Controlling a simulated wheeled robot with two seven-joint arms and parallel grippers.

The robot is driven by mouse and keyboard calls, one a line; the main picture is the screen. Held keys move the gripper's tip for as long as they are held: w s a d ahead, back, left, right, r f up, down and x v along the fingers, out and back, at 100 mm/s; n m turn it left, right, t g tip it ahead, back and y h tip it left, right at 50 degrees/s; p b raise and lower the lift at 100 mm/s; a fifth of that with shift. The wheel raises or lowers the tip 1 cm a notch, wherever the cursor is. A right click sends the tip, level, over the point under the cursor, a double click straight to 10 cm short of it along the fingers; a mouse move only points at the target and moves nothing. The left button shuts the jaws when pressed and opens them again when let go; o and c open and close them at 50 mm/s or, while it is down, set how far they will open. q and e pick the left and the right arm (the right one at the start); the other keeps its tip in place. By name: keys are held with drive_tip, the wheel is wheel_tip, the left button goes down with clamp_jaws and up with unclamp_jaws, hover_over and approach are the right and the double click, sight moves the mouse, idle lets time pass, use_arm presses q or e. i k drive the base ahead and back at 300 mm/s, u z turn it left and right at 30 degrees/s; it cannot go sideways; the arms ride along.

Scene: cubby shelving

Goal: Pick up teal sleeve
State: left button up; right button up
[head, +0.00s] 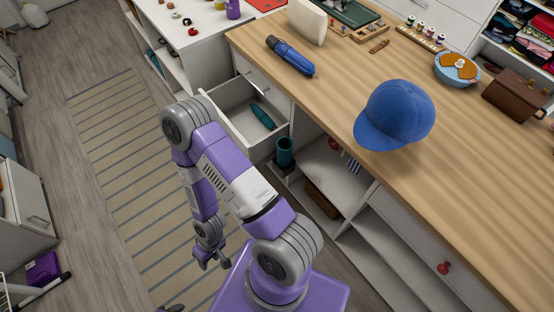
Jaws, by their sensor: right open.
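An upright, open-topped teal cylinder (285,152), which looks like the teal sleeve, stands in a cubby below the counter, just right of the open drawer. A second teal thing, slim and rounded (263,115), lies inside the open white drawer (222,107). I cannot be sure which one is called the sleeve. My right gripper (212,265) hangs low over the striped rug, left of and apart from the cylinder. It is open and empty, with its fingers pointing down. My left gripper does not show clearly.
The wooden counter (330,92) holds a blue cap (396,115), a blue bottle-like thing (291,57), a bowl (457,68) and a brown wallet-like case (514,94). Open shelves (345,162) lie under it. The striped rug (120,150) is clear.

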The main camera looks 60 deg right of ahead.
sight(285, 144)
drive_tip(key=k, duration=0.85)
drive_tip(key=z, duration=1.05)
drive_tip(key=i, duration=1)
